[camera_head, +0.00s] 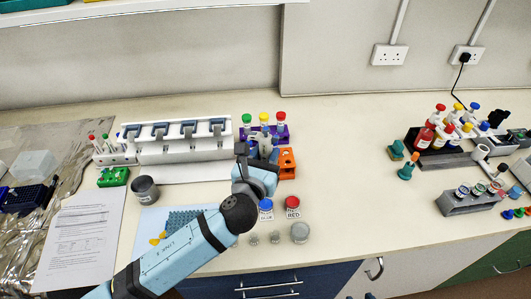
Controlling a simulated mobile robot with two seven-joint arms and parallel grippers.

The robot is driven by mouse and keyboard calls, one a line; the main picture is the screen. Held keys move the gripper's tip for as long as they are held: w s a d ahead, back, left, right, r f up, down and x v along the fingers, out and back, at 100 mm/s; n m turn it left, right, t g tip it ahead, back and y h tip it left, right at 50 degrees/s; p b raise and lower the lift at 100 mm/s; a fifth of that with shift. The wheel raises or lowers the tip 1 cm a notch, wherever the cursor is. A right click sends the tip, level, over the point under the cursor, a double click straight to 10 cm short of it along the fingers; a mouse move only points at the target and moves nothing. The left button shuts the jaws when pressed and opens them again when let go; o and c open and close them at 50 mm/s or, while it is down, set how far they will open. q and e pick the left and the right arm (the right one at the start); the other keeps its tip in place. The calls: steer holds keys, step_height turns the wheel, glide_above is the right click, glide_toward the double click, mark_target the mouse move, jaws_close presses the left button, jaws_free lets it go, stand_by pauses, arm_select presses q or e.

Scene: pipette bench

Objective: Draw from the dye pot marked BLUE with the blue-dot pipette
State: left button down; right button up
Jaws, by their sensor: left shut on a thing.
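The blue-capped dye pot (265,205) labelled BLUE stands on the bench just right of my left arm's wrist. The red-capped pot (292,202) labelled RED stands beside it. My left gripper (263,147) reaches away from me, behind the pots, in front of the purple rack (283,136). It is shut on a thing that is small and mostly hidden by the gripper. I cannot make out a blue dot on it. Tubes with green, yellow and red tops stand upright at the purple rack. My right gripper is out of view.
An orange rack (287,164) stands right beside the gripper. A long white rack (180,150) is behind left. A dark pot (145,188) and a blue mat (152,222) lie left of my arm. A glass jar (300,232) stands near the front edge. The bench middle-right is clear.

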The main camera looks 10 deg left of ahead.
arm_select(q)
steer(key=shift+f, duration=0.35)
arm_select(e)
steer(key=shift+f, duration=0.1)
arm_select(q)
steer(key=shift+f, duration=0.6)
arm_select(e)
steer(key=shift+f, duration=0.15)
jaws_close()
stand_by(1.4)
